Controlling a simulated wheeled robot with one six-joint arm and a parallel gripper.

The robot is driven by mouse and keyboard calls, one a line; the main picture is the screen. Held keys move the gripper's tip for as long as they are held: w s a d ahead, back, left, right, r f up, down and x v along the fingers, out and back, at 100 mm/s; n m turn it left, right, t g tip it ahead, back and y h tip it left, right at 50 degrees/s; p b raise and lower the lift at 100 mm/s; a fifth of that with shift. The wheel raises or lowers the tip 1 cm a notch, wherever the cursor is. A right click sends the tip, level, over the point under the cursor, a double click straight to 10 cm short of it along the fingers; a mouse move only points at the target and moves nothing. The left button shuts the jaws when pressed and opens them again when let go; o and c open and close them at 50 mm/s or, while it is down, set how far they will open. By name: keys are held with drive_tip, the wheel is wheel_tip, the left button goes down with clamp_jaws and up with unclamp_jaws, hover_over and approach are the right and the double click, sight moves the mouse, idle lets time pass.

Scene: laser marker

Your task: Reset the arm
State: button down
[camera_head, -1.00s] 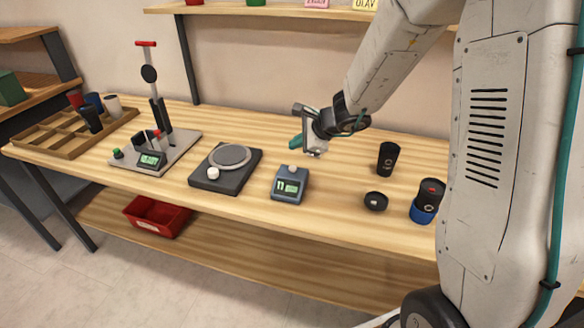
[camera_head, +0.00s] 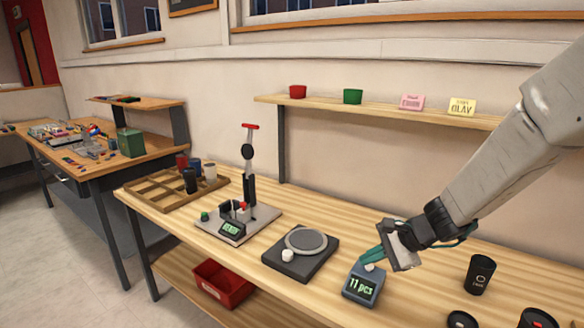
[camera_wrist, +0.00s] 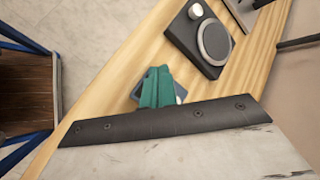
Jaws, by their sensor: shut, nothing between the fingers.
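My gripper (camera_head: 374,254) has teal fingers, which are shut and empty. In the head view it hangs over the bench (camera_head: 440,285), just above and behind a small blue-grey counter box (camera_head: 361,286) whose display reads "11 pcs". I cannot tell whether the fingertips touch its white knob. In the wrist view the shut fingers (camera_wrist: 157,88) cover most of the counter box (camera_wrist: 180,90). My arm reaches in from the right of the head view.
A black turntable device (camera_head: 300,255), a press (camera_head: 248,190) and a wooden tray (camera_head: 165,203) stand left of the counter. A black cup (camera_head: 479,275) stands to the right. A shelf (camera_head: 390,112) runs behind; a red bin (camera_head: 222,284) sits below.

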drive_tip(key=s+d+r+n+g+h, duration=0.1)
drive_tip(key=s+r+n, duration=0.3)
drive_tip(key=s, duration=0.5)
drive_tip(key=s+d+r+n+g+h, duration=0.1)
drive_tip(key=s+d+r+n+h, duration=0.2)
drive_tip(key=s, duration=0.7)
drive_tip(key=s+d+r+n+g+h, duration=0.1)
drive_tip(key=s+d+r+n+h, duration=0.1)
drive_tip(key=s+r+n, duration=0.4)
drive_tip(key=shift+s+d+r+n+h, duration=0.35)
drive_tip(key=shift+s+r+h, duration=0.35)
drive_tip(key=shift+s, duration=1.5)
drive_tip(key=shift+f, duration=0.15)
